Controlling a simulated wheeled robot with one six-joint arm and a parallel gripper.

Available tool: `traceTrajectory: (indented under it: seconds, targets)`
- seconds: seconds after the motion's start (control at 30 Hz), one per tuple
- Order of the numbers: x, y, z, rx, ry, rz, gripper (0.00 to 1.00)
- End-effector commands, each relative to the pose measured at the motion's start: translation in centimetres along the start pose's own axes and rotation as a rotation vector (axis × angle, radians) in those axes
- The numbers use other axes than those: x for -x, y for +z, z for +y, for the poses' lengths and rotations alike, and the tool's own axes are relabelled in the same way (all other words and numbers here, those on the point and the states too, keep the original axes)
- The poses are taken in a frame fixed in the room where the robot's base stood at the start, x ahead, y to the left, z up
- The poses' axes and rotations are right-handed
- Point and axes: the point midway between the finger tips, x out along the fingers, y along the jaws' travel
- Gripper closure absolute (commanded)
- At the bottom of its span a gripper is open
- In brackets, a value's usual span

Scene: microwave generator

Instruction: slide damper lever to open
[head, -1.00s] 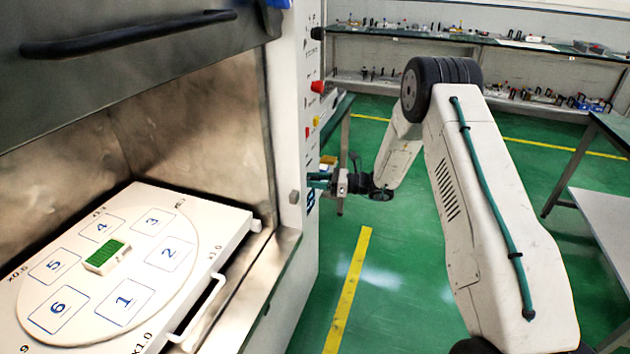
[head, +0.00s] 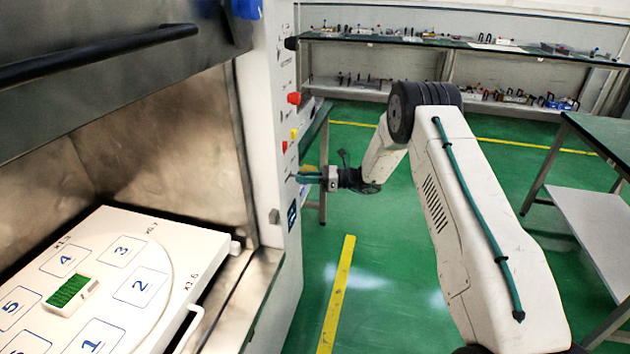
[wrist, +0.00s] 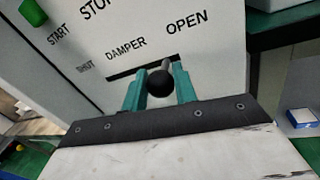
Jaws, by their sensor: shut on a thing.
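The damper lever (wrist: 160,83) has a round black knob on a thin metal rod. In the wrist view it stands in a dark slot under the word DAMPER, with SHUT to the left and OPEN to the upper right. The bare slot shows to the left of the lever, which sits toward the OPEN side. My gripper (wrist: 160,88) has its teal fingers shut on the lever, one on each side of the knob. In the head view my gripper (head: 306,177) is at the right side of the white control panel (head: 266,110); the lever is hidden there.
The open chamber holds a white tray (head: 205,246) with numbered squares and a green block (head: 70,291). A dark door handle (head: 100,55) hangs above. A table (head: 585,150) stands at right, and shelves (head: 450,40) line the back. Green floor is clear around my arm.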

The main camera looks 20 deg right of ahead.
Motion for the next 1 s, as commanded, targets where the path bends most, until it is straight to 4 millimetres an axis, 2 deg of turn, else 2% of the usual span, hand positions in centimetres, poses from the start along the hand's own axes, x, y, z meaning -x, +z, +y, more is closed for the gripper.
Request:
traceTrajectory:
  seconds: [0.1,0.33,0.37,0.4,0.43,0.77,0.87,1.0]
  targets:
    - [-0.9,0.0,-0.1,0.000,0.006,0.001,1.00]
    - [-1.3,0.1,-0.1,0.002,0.007,0.002,1.00]
    - [-1.3,0.1,-0.1,0.002,0.007,0.002,0.69]
    - [-1.3,0.1,0.0,0.002,0.008,0.002,0.58]
    - [-1.4,0.1,0.0,0.002,0.008,0.002,0.51]
    - [-1.0,0.0,0.0,0.000,0.009,0.002,0.51]
    - [0.2,0.0,0.0,0.000,0.007,0.002,0.51]
    - [2.6,0.1,-0.1,0.001,0.006,0.001,0.51]
